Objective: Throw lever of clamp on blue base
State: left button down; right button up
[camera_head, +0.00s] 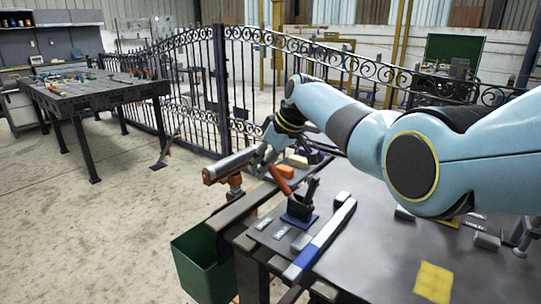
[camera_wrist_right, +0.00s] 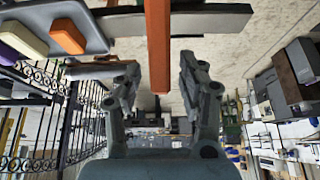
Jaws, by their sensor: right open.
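A black toggle clamp (camera_head: 302,203) stands on a small blue base (camera_head: 299,219) near the left edge of the grey table. Its orange lever (camera_head: 280,180) slants up and to the left. My right gripper (camera_head: 268,146) is above and beyond the lever, partly hidden by its own wrist. In the right wrist view the open fingers (camera_wrist_right: 158,82) are spread, with the orange lever (camera_wrist_right: 158,45) in line with the gap between them. I cannot tell whether the lever touches either finger. My left gripper is not in view.
A metal pipe (camera_head: 230,165) lies close left of the gripper. A tray with cream and orange blocks (camera_wrist_right: 67,37) is nearby. A long blue-ended bar (camera_head: 320,241) lies right of the clamp. A green bin (camera_head: 201,265) hangs below the table edge. A yellow note (camera_head: 433,282) lies right.

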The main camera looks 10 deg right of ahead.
aim_at(284, 183)
jog(key=v, duration=1.2)
jog(key=shift+f, duration=0.15)
